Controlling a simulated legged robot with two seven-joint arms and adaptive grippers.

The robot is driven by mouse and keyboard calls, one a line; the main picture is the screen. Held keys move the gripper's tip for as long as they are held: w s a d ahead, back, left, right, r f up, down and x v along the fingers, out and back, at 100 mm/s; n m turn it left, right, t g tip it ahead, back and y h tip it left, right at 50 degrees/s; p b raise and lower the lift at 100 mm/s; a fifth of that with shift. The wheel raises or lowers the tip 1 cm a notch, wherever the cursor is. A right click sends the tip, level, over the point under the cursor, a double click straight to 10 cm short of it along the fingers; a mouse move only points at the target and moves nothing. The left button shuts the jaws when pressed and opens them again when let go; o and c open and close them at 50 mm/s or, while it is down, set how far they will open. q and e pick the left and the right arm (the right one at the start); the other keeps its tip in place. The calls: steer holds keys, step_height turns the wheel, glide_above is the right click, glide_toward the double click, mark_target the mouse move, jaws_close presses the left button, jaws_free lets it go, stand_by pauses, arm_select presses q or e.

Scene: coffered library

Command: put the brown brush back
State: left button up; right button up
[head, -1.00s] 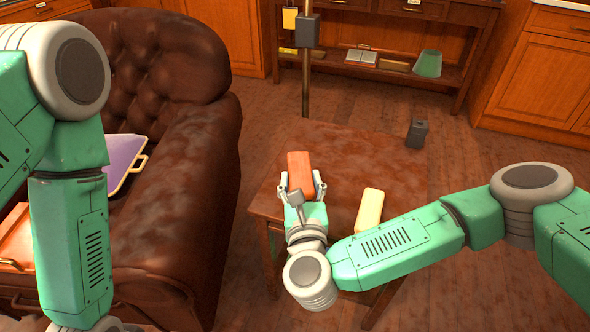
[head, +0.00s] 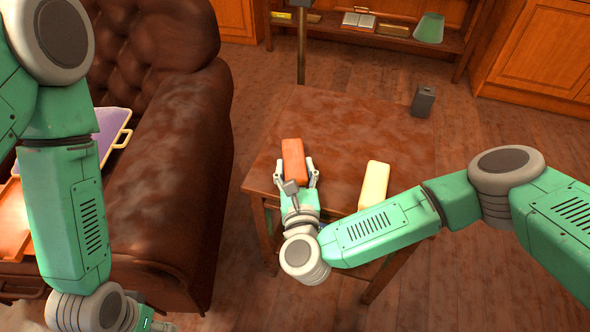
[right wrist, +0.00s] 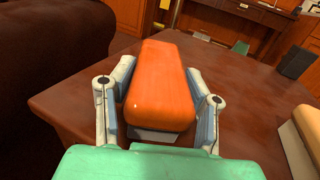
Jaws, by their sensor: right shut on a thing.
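The brown brush (head: 293,161), an orange-brown block with rounded edges, is over the near left part of the wooden table (head: 345,130). My right gripper (head: 295,170) is shut on it, with one finger along each long side. In the right wrist view, the brush (right wrist: 160,80) sits between the two fingers and a pale underside shows at its near end. I cannot tell whether it touches the tabletop. My left gripper (head: 163,326) is at the bottom edge, mostly cut off, so its jaws cannot be read.
A cream block (head: 373,185) lies on the table to the right of the brush. A dark grey box (head: 423,100) stands at the table's far right. A brown leather sofa (head: 180,170) is close on the left. The middle and back of the tabletop are clear.

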steer(key=o, duration=0.8)
steer(key=shift+f, duration=0.2)
steer(key=o, duration=0.4)
steer(key=shift+d, duration=0.1)
steer(key=shift+r, duration=0.2)
steer(key=s+p, duration=0.1)
steer(key=s, duration=0.3)
steer(key=s+p, duration=0.1)
steer(key=s, duration=0.3)
steer(key=s+p, duration=0.1)
steer(key=s, duration=0.3)
steer(key=shift+d, duration=0.4)
steer(key=shift+f, duration=0.1)
